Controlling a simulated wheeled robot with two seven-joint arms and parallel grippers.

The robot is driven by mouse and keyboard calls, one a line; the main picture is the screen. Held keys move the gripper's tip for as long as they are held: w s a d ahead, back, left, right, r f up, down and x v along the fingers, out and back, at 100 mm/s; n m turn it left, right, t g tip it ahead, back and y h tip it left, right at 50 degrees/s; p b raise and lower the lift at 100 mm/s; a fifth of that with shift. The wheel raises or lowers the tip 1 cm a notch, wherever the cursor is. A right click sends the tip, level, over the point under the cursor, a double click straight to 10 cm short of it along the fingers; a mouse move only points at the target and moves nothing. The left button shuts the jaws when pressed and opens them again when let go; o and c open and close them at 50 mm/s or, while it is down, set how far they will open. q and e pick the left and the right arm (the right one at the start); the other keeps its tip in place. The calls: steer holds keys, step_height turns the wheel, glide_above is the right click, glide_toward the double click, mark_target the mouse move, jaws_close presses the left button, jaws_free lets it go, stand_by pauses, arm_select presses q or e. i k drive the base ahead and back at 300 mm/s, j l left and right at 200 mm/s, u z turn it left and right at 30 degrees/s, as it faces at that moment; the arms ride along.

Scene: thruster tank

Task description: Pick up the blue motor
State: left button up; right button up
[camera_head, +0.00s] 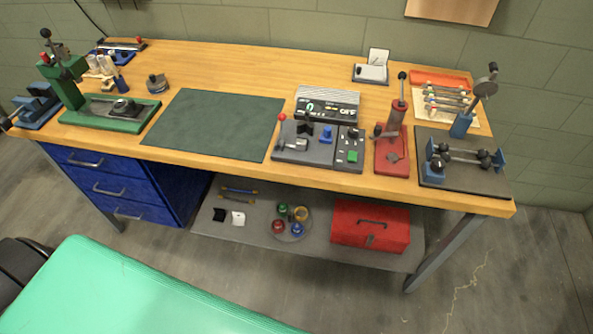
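A small blue motor (298,229) sits on a round grey tray (284,237) on the low shelf under the workbench. It stands at the tray's front right. A red motor (278,227), a green one (283,210) and a yellow one (301,213) share the tray with it. Another small blue part (326,134) sits on a dark grey fixture (298,146) on the bench top; I cannot tell just what it is. Neither of my grippers is in view.
The wooden bench top (230,63) overhangs the low shelf (337,254). A red toolbox (370,226) stands right of the tray. Black and white small parts (238,218) lie left of it. Blue drawers (110,188) close off the shelf's left side.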

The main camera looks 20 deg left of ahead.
mark_target(296, 227)
steer(key=u, duration=0.7)
